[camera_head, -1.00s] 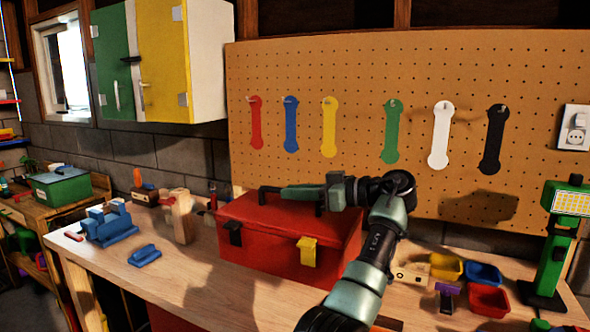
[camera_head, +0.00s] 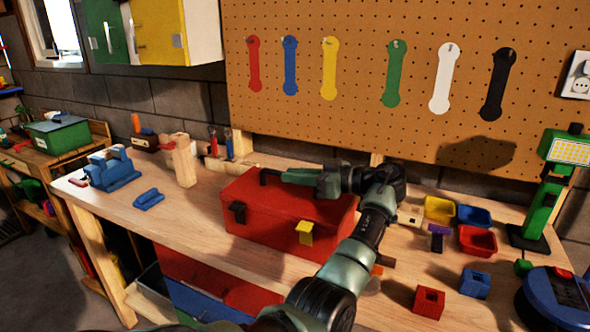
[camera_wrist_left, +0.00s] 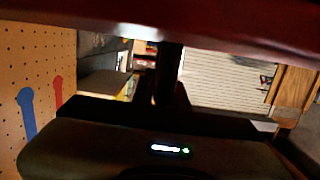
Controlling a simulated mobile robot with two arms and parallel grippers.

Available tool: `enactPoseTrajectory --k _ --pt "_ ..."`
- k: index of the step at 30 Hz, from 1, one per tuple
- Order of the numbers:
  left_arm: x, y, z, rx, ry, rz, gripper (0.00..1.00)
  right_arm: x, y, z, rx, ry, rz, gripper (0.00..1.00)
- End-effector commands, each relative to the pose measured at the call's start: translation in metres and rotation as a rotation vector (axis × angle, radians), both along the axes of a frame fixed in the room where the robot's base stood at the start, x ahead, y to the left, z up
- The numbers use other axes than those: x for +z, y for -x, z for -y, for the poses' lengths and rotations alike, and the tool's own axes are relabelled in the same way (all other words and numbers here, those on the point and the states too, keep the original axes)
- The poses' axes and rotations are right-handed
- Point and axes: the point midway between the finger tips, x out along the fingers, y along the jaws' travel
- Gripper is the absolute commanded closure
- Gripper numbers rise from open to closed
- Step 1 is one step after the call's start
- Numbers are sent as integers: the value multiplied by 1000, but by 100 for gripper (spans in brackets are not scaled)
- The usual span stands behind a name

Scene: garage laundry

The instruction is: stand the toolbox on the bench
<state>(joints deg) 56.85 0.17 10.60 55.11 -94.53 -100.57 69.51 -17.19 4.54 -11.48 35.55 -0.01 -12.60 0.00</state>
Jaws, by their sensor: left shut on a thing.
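The red toolbox (camera_head: 275,222) is upright over the wooden bench (camera_head: 190,225), with one black and one yellow latch on its front. I cannot tell whether its base touches the bench top. My left gripper (camera_head: 272,178) is shut on the handle along its lid; the fingers hide most of the handle. In the left wrist view a dark red surface (camera_wrist_left: 220,28), likely the toolbox, fills the top edge. My right gripper is not in view.
Right of the toolbox are small bins, including a yellow one (camera_head: 439,209) and a red one (camera_head: 477,240), and a green work lamp (camera_head: 545,190). A wooden block (camera_head: 183,160) and a blue vise (camera_head: 112,169) stand to the left. A pegboard (camera_head: 330,120) rises behind.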

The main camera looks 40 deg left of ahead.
Motion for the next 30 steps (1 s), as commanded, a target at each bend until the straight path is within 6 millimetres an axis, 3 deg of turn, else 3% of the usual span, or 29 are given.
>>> enactPoseTrajectory --k 2,3,5,17,30 --pt "1 0 0 1 -1 3 100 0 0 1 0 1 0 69" --pt "-3 0 0 2 7 -1 80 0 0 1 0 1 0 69" --pt "-3 0 0 1 7 -2 64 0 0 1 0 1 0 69" --pt "-2 -2 5 0 5 -2 64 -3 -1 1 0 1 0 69" --pt "10 -27 84 -2 4 0 64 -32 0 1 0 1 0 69"
